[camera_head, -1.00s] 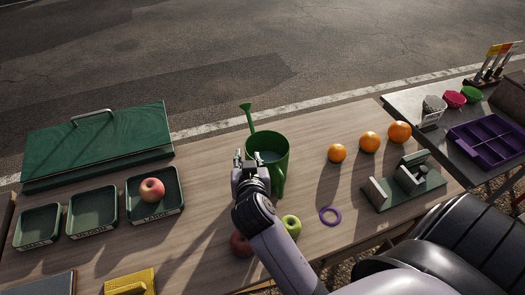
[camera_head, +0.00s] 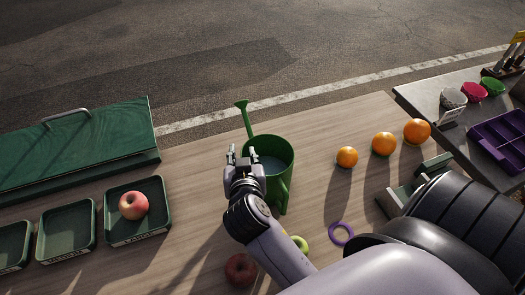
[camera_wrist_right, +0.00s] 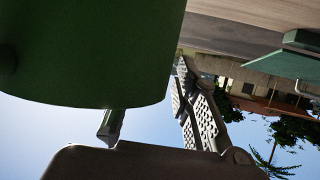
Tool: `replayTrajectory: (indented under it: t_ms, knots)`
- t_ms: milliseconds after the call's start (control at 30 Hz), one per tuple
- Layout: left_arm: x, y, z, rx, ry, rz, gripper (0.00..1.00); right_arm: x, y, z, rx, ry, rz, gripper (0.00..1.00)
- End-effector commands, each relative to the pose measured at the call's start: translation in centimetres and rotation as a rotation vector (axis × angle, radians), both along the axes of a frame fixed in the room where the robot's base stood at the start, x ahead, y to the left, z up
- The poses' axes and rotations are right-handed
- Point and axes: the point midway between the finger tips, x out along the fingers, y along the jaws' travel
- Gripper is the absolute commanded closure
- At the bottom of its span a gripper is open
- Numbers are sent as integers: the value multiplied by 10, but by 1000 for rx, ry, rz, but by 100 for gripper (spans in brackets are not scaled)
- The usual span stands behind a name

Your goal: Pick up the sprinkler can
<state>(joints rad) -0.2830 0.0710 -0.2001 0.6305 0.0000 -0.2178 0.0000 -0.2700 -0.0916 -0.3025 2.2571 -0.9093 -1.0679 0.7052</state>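The green sprinkler can (camera_head: 281,186) stands upright on the wooden table, with its long spout (camera_head: 244,117) pointing away and its handle towards me. Its top is open, with a pale grey-blue surface inside. My right gripper (camera_head: 243,153) is just left of the can, its two fingers parted and pointing away from me. Nothing shows held between them. In the right wrist view the can's wall (camera_wrist_right: 90,50) fills the upper left and covers part of one finger; the other finger shows fully to its right. Whether a finger touches the can is unclear. My left gripper is not in view.
Oranges (camera_head: 383,144) lie right of the can. A purple ring (camera_head: 341,234), a red apple (camera_head: 240,269) and a partly hidden green apple (camera_head: 300,243) lie nearer me. Green trays (camera_head: 67,232), one holding an apple (camera_head: 133,205), stand left. A purple tray (camera_head: 500,139) is far right.

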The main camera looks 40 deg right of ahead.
Motion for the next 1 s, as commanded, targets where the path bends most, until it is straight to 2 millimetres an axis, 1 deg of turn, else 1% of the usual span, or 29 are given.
replayTrajectory:
  t_ms: [33, 67, 133, 167, 233, 333, 400, 467, 567, 833, 900, 1000]
  knots:
    - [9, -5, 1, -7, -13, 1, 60, 0, 0, 1, 0, 1, 0, 72]
    - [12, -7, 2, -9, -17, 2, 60, 0, 0, 1, 0, 1, 0, 72]
    - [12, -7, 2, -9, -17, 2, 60, 0, 0, 1, 1, 1, 1, 72]
    - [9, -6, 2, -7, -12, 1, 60, 0, 0, 1, 1, 1, 1, 73]
    - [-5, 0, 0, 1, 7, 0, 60, 0, 0, 1, 1, 1, 1, 78]
    - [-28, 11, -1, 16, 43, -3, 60, 0, 0, 1, 1, 1, 1, 85]
    - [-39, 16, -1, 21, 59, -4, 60, 0, 0, 1, 1, 1, 1, 89]
    - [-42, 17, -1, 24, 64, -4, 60, 0, 0, 1, 2, 0, 1, 93]
    - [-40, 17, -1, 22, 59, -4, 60, 0, 0, 1, 2, 0, 1, 100]
    - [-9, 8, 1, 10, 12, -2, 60, 0, 0, 1, 0, 0, 1, 100]
    - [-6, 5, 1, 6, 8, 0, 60, 0, 0, 1, 0, -1, 1, 100]
    - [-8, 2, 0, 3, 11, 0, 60, 0, 0, 1, 0, -1, 1, 100]
